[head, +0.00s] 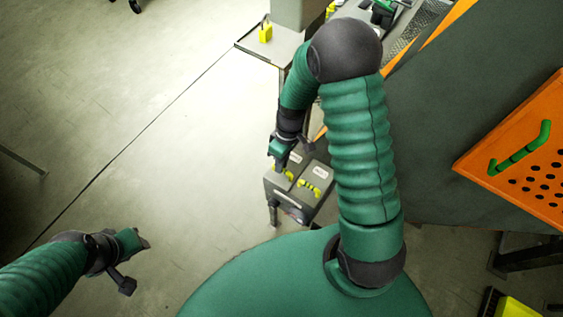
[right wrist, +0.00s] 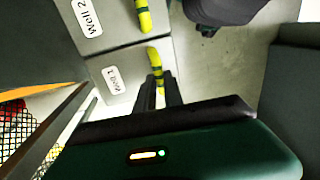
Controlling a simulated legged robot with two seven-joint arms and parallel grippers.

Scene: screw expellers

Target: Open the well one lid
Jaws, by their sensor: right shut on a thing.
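The grey box has two lids side by side, each with a yellow-green handle and a white label. The well one lid (right wrist: 127,72) reads "Well 1" in the right wrist view and looks flat and closed. Its handle (right wrist: 153,55) runs between my right gripper's fingers (right wrist: 160,92), which are shut on it. In the head view my right gripper (head: 279,161) reaches down over the box's left lid and partly hides that handle. The well two lid (head: 315,179) lies to the right with its handle (head: 309,187) free. My left gripper (head: 143,243) hangs empty over bare floor, well away; its finger gap is unclear.
A grey platform (head: 270,50) with a yellow padlock-like item (head: 265,33) stands beyond the box. An orange perforated panel (head: 520,155) with a green handle is on the right. The floor (head: 120,140) to the left is clear.

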